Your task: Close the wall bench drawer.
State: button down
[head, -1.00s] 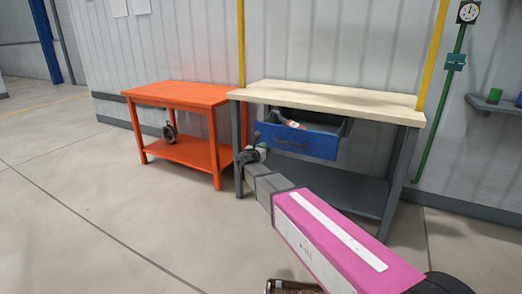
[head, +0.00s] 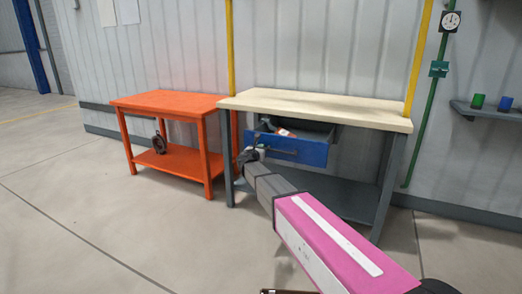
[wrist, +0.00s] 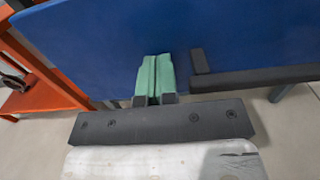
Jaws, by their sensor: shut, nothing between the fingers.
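The wall bench (head: 330,108) has a pale top and grey legs. Its blue drawer (head: 308,155) hangs open under the top, with a dark bar handle (head: 278,151) on its front. A reddish and white item (head: 285,132) lies inside. My gripper (head: 258,148) is at the left part of the drawer front. In the wrist view the green fingers of my gripper (wrist: 155,62) are shut and empty, pointing at the blue drawer front (wrist: 120,35), left of the handle (wrist: 255,76). I cannot tell whether they touch the panel.
An orange table (head: 168,103) stands left of the bench, with a dark round object (head: 160,142) on its lower shelf. A wall shelf (head: 485,111) at right holds a green cup (head: 478,101) and a blue cup (head: 505,103). The floor at left is clear.

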aim_at(282, 129)
jog(key=x, duration=3)
jog(key=shift+w+f, duration=0.1)
jog(key=shift+w, duration=0.05)
jog(key=shift+x, duration=0.9)
